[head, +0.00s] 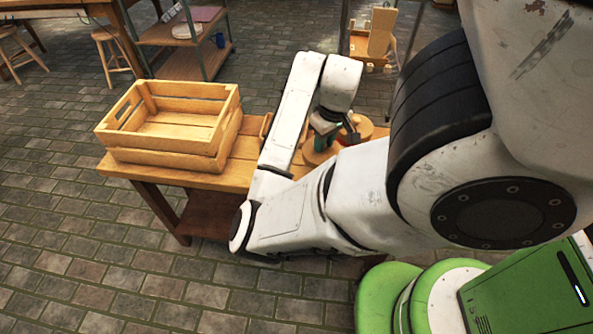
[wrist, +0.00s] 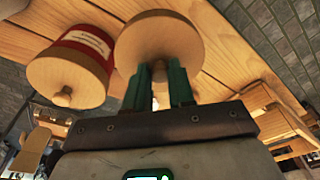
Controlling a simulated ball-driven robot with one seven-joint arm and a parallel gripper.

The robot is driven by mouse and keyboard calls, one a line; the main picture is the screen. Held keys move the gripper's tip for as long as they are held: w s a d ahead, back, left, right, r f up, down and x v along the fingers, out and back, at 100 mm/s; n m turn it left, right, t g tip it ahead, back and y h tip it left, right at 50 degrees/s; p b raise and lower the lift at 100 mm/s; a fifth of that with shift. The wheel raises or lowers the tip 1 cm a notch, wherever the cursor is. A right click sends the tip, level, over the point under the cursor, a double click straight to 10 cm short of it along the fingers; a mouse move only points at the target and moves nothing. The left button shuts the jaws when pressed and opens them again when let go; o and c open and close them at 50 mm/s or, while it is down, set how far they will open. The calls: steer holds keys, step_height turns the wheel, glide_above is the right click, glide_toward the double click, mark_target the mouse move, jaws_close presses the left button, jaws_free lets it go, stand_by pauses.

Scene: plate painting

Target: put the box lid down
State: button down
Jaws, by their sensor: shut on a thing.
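My gripper (wrist: 160,80), with green fingers, is shut on the knob of a round, pale wooden box lid (wrist: 158,38). In the head view the lid (head: 317,154) is just below my gripper (head: 322,143), over the wooden table. I cannot tell whether the lid touches the table top. Beside it stands a round box with a red band and white label (wrist: 88,44). This box has a wooden top with a knob. In the head view, that wooden top (head: 362,126) shows to the right of my gripper, partly behind my arm.
A slatted wooden crate (head: 165,160) stands on the left part of the table (head: 240,172), and it also shows in the wrist view (wrist: 285,118). My arm hides much of the table's right side. Shelves (head: 205,55) and stools (head: 112,40) stand farther back on the paved floor.

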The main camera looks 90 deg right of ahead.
steer(key=w+f+b, duration=0.1)
steer(key=w+f, duration=0.1)
steer(key=w+f+b, duration=0.1)
steer(key=w+f, duration=0.2)
steer(key=shift+w+d, duration=0.1)
steer(key=shift+w, duration=0.25)
steer(key=shift+w+f, duration=0.4)
steer(key=shift+f, duration=0.1)
steer(key=f, duration=0.1)
steer(key=w+f+b, duration=0.1)
steer(key=f, duration=0.1)
steer(key=shift+s+f, duration=0.1)
steer(key=shift+f, duration=0.4)
steer(key=shift+f, duration=0.15)
steer(key=c, duration=1)
jaws_free()
steer(key=shift+o, duration=0.2)
